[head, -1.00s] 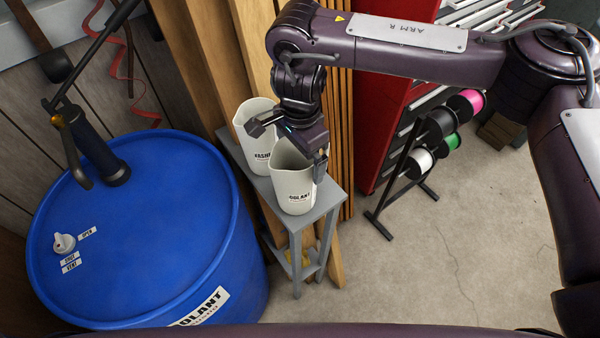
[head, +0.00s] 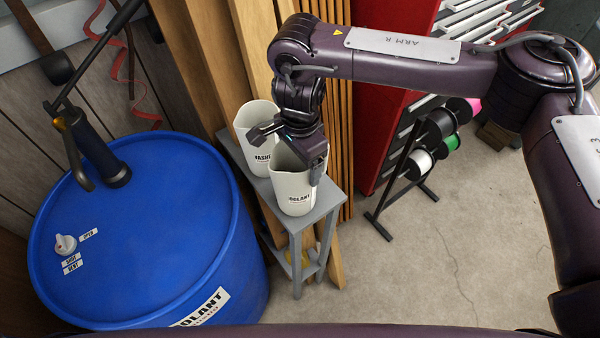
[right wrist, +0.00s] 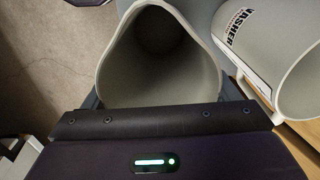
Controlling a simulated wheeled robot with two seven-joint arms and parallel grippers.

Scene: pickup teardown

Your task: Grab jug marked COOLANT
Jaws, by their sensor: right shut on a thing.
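The COOLANT jug (head: 294,190) is a pale, open-topped jug with a dark label, upright on the front part of a narrow grey stand. Its label is partly readable in the head view. My right gripper (head: 290,154) is at its rim and upper sides, shut on it. In the right wrist view the jug's open mouth (right wrist: 160,60) lies just beyond the gripper body, and its inside looks empty. A second similar jug, marked WASHER (head: 258,150), stands right behind it, partly covered by the gripper. My left gripper is not in view.
The grey stand (head: 322,205) is narrow and holds both jugs close together. A large blue COOLANT drum (head: 150,230) stands at left, with a hand pump on top. Wooden planks are behind the stand. A red cabinet and spool rack (head: 400,170) are at right.

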